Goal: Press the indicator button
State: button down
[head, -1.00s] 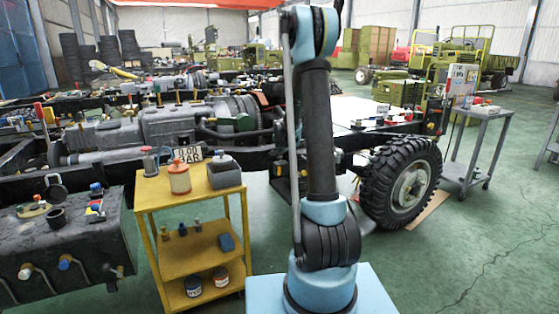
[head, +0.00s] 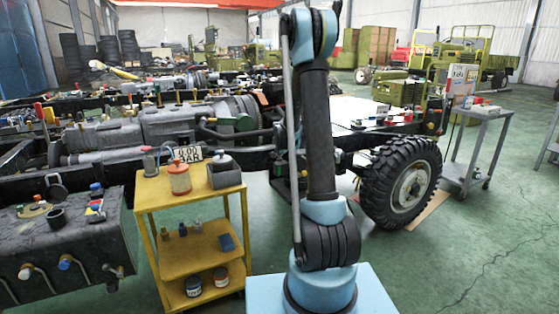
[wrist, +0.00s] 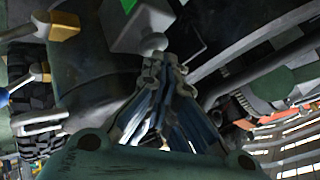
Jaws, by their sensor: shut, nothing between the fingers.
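My gripper (wrist: 164,68) shows in the wrist view with its fingers together and nothing between them. Just beyond the fingertips is a pale grey block (wrist: 135,22) with a small rounded grey knob (wrist: 153,42) on its near side. The fingertips look very close to the knob; I cannot tell whether they touch it. I cannot tell for certain whether this knob is the indicator button. In the head view my arm stands upright in the middle, and my gripper does not show there.
A truck chassis (head: 150,130) with a large wheel (head: 402,185) lies beyond my arm. A yellow cart (head: 190,255) with containers stands at left, beside a dark tank (head: 60,245). A grey table (head: 475,150) is at right. In the wrist view, dark chassis parts surround my gripper. Green floor is clear at lower right.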

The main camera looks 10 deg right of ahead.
dwell(0.4)
jog(key=shift+r, duration=1.05)
jog(key=shift+r, duration=2.5)
